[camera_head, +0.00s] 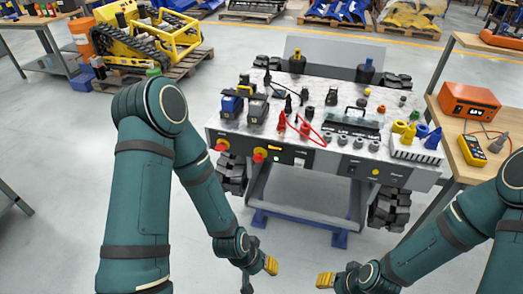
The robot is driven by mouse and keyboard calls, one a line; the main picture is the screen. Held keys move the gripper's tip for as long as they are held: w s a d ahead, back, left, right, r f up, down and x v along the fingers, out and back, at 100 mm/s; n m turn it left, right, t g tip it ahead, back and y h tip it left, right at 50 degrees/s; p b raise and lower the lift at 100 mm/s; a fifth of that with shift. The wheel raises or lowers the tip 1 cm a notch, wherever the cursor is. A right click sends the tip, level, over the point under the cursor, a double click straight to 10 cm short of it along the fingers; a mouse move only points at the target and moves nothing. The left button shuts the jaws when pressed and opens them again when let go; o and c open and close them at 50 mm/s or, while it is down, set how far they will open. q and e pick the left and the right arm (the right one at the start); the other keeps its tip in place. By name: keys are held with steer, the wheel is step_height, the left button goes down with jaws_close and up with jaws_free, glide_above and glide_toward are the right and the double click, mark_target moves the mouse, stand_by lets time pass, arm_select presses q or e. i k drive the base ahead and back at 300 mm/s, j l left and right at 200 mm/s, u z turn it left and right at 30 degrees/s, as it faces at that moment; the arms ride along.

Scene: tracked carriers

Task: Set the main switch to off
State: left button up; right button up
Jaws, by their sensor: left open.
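A tracked carrier (330,168) stands in front of me with a control panel along its near side. Two red knobs on yellow bases sit on this panel, one at the left end (221,145) and one nearer the middle (259,156). I cannot tell which is the main switch, nor read its position. A small green light (276,158) glows beside the middle knob, under an orange display. My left gripper (258,275) is open and empty, below and in front of the panel, touching nothing. My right gripper (326,281) is low, to its right; only one yellow fingertip shows clearly.
The carrier's top holds dark connectors, blue-and-black blocks and a red cable (305,130). A bench (438,112) at the right carries an orange meter (469,101) and a yellow multimeter (472,150). A yellow tracked machine (135,35) stands back left. The floor before the panel is clear.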

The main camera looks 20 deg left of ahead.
mark_target(221, 147)
steer(key=i+j+u, duration=0.15)
steer(key=i, duration=0.75)
